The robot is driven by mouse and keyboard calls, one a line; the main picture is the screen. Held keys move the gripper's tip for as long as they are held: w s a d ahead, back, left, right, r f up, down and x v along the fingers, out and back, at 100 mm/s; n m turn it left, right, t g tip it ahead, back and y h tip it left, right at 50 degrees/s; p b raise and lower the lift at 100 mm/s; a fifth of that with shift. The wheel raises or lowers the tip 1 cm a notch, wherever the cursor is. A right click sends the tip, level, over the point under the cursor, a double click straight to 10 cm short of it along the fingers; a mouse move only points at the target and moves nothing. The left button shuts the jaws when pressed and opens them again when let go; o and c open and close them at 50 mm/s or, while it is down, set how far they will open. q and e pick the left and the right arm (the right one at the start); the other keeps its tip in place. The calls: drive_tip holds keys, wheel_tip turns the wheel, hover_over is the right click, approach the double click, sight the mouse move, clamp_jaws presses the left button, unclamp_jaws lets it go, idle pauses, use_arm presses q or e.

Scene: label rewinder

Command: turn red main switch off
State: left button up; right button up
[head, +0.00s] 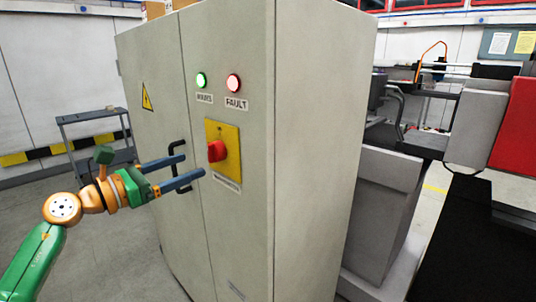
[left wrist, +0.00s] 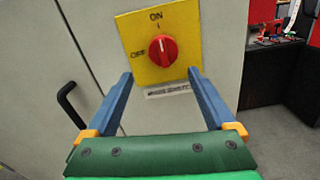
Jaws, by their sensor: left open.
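The red main switch (head: 217,151) is a rotary knob on a yellow plate (head: 230,138) on the grey cabinet's door. In the left wrist view the knob (left wrist: 163,50) stands with its white mark pointing up to ON; OFF is printed at its left. My left gripper (head: 194,166) is open and empty, its two blue fingers pointing toward the plate. In the left wrist view the fingertips (left wrist: 160,75) lie on either side of the plate's lower part, below the knob. The knob is not between the fingers. My right gripper is not in view.
A black door handle (head: 178,160) sticks out left of the plate, close behind my left fingers. A grey cart (head: 95,130) stands at the left; machinery stands at the right.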

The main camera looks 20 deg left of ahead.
sight(208, 154)
use_arm(q)
drive_tip(key=shift+w+d+r+m+p, duration=0.4)
drive_tip(key=shift+w+d+r+m, duration=0.2)
drive_tip(key=shift+r+m, duration=0.1)
drive_tip(key=p, duration=0.1)
drive_tip(key=w+r+p, duration=0.1)
drive_tip(key=p, duration=0.1)
drive_tip(key=shift+w+d+r+p, duration=0.1)
drive_tip(key=shift+w+d+p, duration=0.2)
drive_tip(key=shift+d, duration=0.05)
drive_tip(key=w, duration=0.1)
drive_tip(key=w+d+f+p, duration=0.1)
drive_tip(key=shift+w+d, duration=0.1)
drive_tip(key=shift+w, duration=0.25)
drive_tip(key=shift+w+d+f, duration=0.1)
drive_tip(key=shift+w+f, duration=0.1)
drive_tip(key=shift+w, duration=0.1)
drive_tip(key=shift+s, duration=0.2)
drive_tip(key=c, duration=1.4)
